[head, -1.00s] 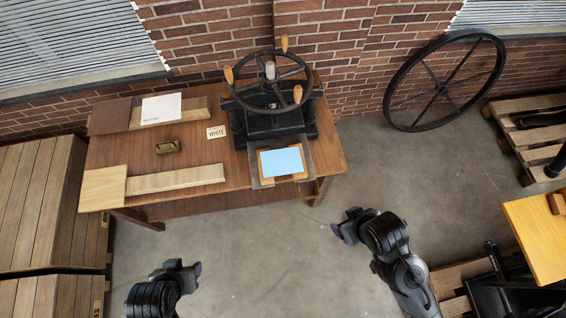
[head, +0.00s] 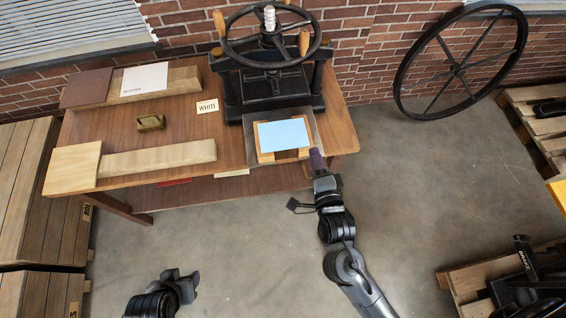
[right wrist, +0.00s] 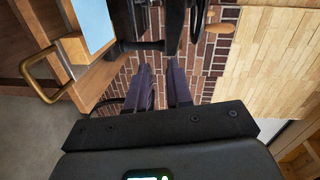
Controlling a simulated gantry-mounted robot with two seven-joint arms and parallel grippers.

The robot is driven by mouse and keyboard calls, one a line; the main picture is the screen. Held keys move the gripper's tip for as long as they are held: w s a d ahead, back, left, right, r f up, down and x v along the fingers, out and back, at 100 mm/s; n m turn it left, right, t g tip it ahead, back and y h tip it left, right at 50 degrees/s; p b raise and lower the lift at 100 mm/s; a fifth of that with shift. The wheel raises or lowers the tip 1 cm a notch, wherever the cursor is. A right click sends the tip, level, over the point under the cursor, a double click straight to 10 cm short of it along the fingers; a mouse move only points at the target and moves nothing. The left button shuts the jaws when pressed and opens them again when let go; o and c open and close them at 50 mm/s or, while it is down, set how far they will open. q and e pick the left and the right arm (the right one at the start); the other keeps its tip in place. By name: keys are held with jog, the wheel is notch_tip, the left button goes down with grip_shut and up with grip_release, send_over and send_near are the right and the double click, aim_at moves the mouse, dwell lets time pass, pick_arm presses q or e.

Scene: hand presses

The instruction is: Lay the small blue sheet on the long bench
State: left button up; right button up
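The small blue sheet (head: 283,134) lies on a wood-framed board on the bed of the black press (head: 272,90), on a brown wooden table (head: 215,125). Part of the sheet shows in the right wrist view (right wrist: 92,25). My right gripper (head: 316,158) is at the front right corner of the press bed, beside the sheet and apart from it. In the right wrist view its two fingers (right wrist: 162,88) stand apart with nothing between them. My left gripper (head: 183,284) is low over the floor; its finger gap is unclear. I cannot tell which surface is the long bench.
The table also bears a white sheet (head: 144,80), a brass piece (head: 150,122), a WHITE label (head: 207,106) and pale boards (head: 157,158). Wooden crates (head: 20,185) stand at the left. Pallets (head: 545,125) are at the right. The floor between (head: 420,190) is clear.

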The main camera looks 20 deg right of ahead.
jog(key=w+a+f+m+t+b, duration=0.1)
jog(key=w+a+f+b, duration=0.15)
jog(key=f+b, duration=0.55)
jog(key=w+a+f+m+b, duration=0.1)
jog(key=a+f+b, duration=0.2)
jog(key=f+b, duration=0.5)
jog(key=b, duration=0.5)
send_near(283, 135)
jog(key=w, duration=0.2)
jog(key=shift+w+d+f, duration=0.1)
jog(key=shift+w+f, duration=0.05)
jog(key=shift+w, duration=0.25)
jog(key=shift+w+d+f, duration=0.15)
jog(key=shift+w, duration=0.3)
grip_shut()
jog(key=shift+r+p, duration=0.15)
jog(key=shift+p, duration=0.15)
